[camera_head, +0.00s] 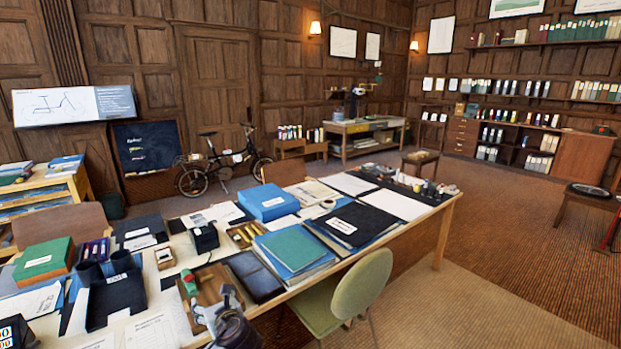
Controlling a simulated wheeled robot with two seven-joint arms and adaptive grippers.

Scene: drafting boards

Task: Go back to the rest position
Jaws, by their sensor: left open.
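My left gripper (212,299) shows at the bottom of the head view, low over the near edge of the long desk (418,229). Its fingers are apart and I see nothing held between them. Just beyond the fingers is a brown wooden tray (208,278) with a small green and red item (188,281) at its left. I cannot tell whether the gripper touches the tray. My right gripper is not in view.
The desk is crowded with a blue box (268,203), green and blue folders (293,250), a dark case (254,277) and a green box (44,258). A green chair (355,292) stands at the near side. Open floor (500,270) lies to the right.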

